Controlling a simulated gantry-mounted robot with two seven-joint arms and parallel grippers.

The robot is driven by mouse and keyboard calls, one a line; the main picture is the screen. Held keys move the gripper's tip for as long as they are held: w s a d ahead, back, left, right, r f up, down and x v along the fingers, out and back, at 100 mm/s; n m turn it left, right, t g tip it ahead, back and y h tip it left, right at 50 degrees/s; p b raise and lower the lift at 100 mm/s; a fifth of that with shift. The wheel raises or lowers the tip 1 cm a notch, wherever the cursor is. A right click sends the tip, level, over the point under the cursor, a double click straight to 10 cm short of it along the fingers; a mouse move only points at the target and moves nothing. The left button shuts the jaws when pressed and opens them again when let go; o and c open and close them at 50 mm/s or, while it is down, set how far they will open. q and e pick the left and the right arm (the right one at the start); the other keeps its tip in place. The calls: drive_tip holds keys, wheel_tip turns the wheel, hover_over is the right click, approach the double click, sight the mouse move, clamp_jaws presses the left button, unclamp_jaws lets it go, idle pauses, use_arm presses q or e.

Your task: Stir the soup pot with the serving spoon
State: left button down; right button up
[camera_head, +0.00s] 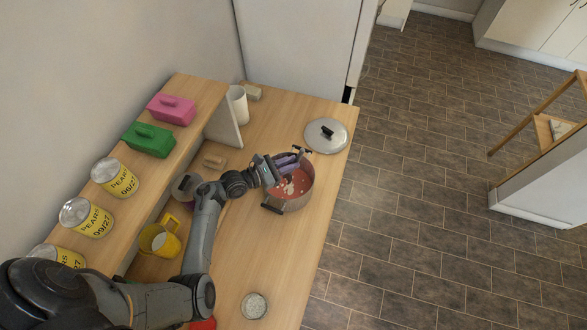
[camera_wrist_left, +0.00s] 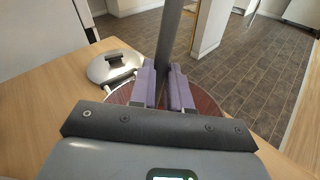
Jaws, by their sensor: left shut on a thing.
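The soup pot (camera_head: 306,196) is a reddish pot with dark handles, standing on the wooden counter. It holds red soup with pale bits. My left gripper (camera_head: 291,162) is over the pot's far part, its purple fingers shut. In the left wrist view the fingers (camera_wrist_left: 166,88) are closed on a dark grey handle (camera_wrist_left: 174,32), taken to be the serving spoon's, which stands up between them. The pot's dark red inside (camera_wrist_left: 205,103) shows behind the fingers. The spoon's bowl is hidden, so I cannot tell whether it touches the soup. My right gripper is not in view.
The silver pot lid (camera_head: 326,136) lies on the counter beyond the pot. A yellow mug (camera_head: 163,243), a purple lidded pot (camera_head: 184,187) and a small pale bowl (camera_head: 254,306) stand nearby. Cans (camera_head: 87,217) and pink (camera_head: 172,110) and green boxes (camera_head: 148,140) line the raised shelf.

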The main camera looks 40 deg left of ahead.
use_arm(q)
drive_tip(key=shift+s+d+p, duration=0.9)
drive_tip(key=shift+s+p, duration=0.05)
drive_tip(key=shift+p, duration=1.3)
drive_tip(key=shift+a, duration=0.1)
